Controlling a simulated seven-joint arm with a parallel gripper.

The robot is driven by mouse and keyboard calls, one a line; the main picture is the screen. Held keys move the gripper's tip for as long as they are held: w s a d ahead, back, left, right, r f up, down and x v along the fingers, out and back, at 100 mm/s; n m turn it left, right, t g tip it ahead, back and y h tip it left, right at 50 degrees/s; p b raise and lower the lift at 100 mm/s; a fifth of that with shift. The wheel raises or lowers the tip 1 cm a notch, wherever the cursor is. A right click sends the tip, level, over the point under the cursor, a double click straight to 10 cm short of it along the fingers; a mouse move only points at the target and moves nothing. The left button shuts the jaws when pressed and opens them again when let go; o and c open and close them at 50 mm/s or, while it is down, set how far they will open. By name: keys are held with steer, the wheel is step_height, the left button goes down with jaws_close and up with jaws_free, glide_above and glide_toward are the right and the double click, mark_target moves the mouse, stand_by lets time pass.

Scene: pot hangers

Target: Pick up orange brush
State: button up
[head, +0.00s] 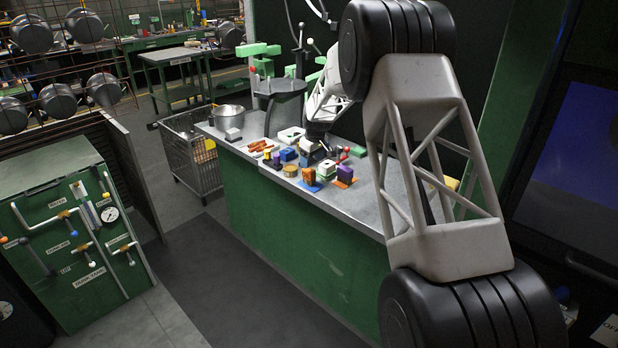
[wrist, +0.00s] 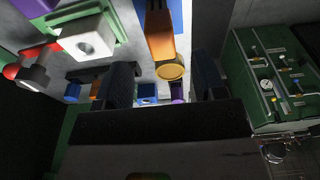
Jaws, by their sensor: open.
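An orange block on a blue flat piece, which looks like the orange brush (head: 309,175), stands near the front edge of the metal worktop (head: 262,118). An orange elongated block over blue (wrist: 160,38), probably the same thing, shows at the top middle of the wrist view. I cannot make out bristles. My gripper (head: 312,150) is low over the cluttered worktop, behind the orange block in the head view. In the wrist view my gripper (wrist: 163,82) shows two dark fingers spread apart. The orange block lies beyond the fingers, and nothing is clearly held.
A yellow round piece (wrist: 170,70) is close to the orange block. A purple block (head: 345,173) on an orange flat piece stands to its right. Blue blocks (head: 288,154) and red-orange items (head: 262,147) lie around. A metal pot (head: 229,115) stands at the far left.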

mark_target(308, 174)
steer(key=shift+w+f, duration=0.1)
steer(key=shift+f, duration=0.05)
steer(key=shift+w+a+f, duration=0.1)
steer(key=shift+a+f, duration=0.1)
steer(key=shift+f, duration=0.95)
steer(key=shift+f, duration=0.15)
steer(key=shift+w+a+f, duration=0.15)
steer(key=shift+a+f, duration=0.05)
steer(key=shift+f, duration=1)
steer(key=shift+w+a+f, duration=0.15)
steer(key=shift+f, duration=1.05)
steer(key=shift+c, duration=0.5)
steer(key=c, duration=0.9)
